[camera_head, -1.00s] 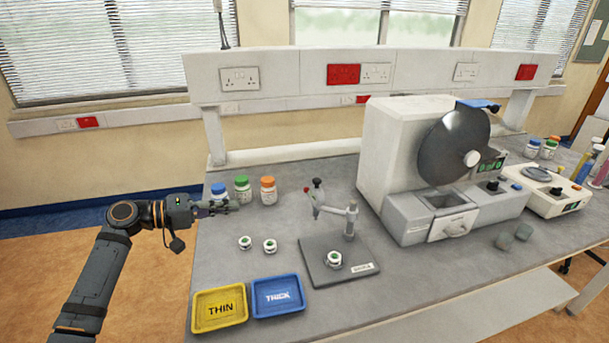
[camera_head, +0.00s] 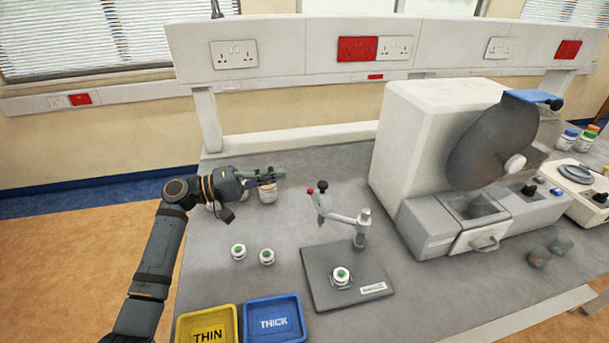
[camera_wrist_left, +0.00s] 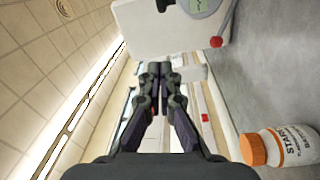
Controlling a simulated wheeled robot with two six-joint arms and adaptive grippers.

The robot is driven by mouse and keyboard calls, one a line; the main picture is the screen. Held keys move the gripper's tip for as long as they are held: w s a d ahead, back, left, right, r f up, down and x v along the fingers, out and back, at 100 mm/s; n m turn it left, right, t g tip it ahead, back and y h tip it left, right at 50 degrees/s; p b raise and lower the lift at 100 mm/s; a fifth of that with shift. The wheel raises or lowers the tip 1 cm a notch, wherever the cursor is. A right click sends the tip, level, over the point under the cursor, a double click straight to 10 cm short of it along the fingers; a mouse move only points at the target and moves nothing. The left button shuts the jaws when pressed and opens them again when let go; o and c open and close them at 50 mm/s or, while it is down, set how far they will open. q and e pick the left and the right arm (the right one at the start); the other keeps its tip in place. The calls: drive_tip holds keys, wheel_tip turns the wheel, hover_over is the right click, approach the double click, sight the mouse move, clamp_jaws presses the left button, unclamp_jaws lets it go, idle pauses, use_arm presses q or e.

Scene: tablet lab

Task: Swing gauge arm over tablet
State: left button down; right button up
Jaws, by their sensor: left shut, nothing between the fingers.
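The gauge arm (camera_head: 340,217) sticks out to the left from its post (camera_head: 361,232), with a grey dial head (camera_head: 325,203) carrying red and black knobs. The arm's head is left of and behind the tablet (camera_head: 342,275), a white disc with a green centre on the dark base plate (camera_head: 318,288). In the left wrist view a red knob (camera_wrist_left: 216,42) and part of a rounded dial show at the top, apparently the gauge's. My left gripper (camera_head: 279,173) is shut and empty, in the air left of and above the gauge head. My right gripper is not in view.
Two more white-and-green discs (camera_head: 238,251) lie left of the plate. A yellow THIN tray (camera_head: 188,324) and a blue THICK tray (camera_head: 250,326) stand in front. An orange-capped bottle (camera_head: 268,194) is just below my left gripper. A large drum machine (camera_head: 420,140) stands right.

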use_arm(q)
drive_tip(key=p+x, duration=0.2)
drive_tip(key=x, duration=0.3)
drive_tip(key=p+x, duration=0.1)
drive_tip(key=x, duration=0.4)
drive_tip(key=shift+w+r+p, duration=0.1)
drive_tip(key=shift+r+p, duration=0.15)
drive_tip(key=shift+p, duration=0.15)
drive_tip(key=s+p, duration=0.1)
drive_tip(key=s, duration=0.1)
drive_tip(key=s+f+p, duration=0.1)
drive_tip(key=s, duration=0.1)
drive_tip(key=shift+a+f, duration=0.15)
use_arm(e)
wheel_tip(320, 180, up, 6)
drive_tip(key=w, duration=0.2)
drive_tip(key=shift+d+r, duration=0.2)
use_arm(q)
drive_tip(key=shift+w, duration=0.1)
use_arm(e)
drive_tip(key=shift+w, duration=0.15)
use_arm(q)
drive_tip(key=shift+f, duration=0.1)
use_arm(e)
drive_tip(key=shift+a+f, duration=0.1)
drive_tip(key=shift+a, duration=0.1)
